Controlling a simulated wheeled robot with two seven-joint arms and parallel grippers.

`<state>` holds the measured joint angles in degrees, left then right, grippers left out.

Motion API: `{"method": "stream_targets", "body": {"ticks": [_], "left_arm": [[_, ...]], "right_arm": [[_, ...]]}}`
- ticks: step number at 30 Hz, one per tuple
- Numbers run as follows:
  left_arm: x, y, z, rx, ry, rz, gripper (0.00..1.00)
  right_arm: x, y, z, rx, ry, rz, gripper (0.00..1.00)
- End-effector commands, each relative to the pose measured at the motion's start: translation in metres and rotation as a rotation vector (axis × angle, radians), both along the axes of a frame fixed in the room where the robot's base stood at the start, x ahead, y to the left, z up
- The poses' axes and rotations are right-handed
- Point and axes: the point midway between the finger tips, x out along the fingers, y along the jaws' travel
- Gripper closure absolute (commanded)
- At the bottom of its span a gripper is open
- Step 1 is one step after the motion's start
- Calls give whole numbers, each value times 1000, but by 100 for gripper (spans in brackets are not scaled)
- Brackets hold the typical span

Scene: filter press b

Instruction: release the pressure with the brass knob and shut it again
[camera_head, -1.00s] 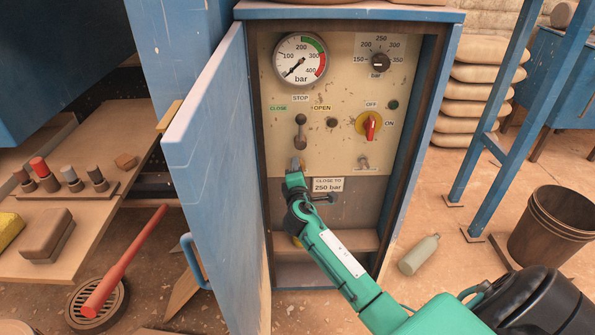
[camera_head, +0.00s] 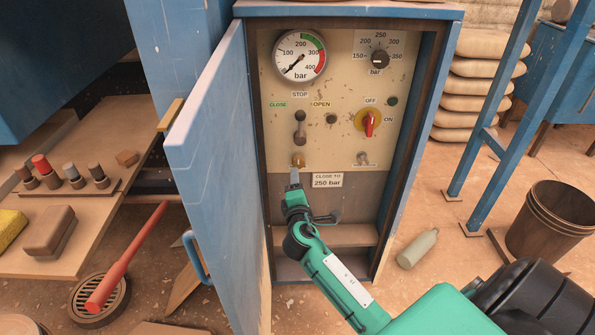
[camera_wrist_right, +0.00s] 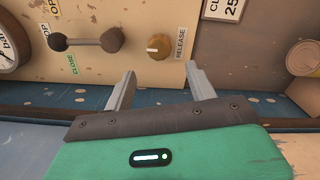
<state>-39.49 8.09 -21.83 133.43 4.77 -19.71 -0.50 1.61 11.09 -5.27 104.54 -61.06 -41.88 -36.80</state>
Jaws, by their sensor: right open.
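The brass knob (camera_head: 298,160) sits low on the cream control panel, below the black lever. In the right wrist view the brass knob (camera_wrist_right: 158,46) shows with the word RELEASE beside it. My right gripper (camera_head: 295,176) is just below the knob in the head view. In the right wrist view the right gripper (camera_wrist_right: 160,80) is open and empty, its two fingers apart, with the knob beyond the gap and not between them. The pressure gauge (camera_head: 300,57) has its needle toward the lower left, near the low end. My left gripper is not in view.
The blue cabinet door (camera_head: 212,180) stands open on the left. The black lever (camera_head: 300,128) is directly above the knob. A red switch (camera_head: 369,124) and a pressure dial (camera_head: 380,60) are to the right. A CLOSE TO 250 bar label (camera_head: 328,180) is beside the gripper.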

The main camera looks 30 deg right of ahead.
Motion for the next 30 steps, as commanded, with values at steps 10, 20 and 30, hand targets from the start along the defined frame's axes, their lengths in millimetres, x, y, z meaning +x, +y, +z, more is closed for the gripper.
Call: {"method": "stream_targets", "body": {"ticks": [10,20,30], "left_arm": [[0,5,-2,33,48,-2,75],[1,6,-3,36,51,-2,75],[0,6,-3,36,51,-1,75]], "right_arm": [[-44,27,-1,1,1,1,43],[-48,30,0,1,-1,0,43],[-48,30,0,0,0,0,43]]}}
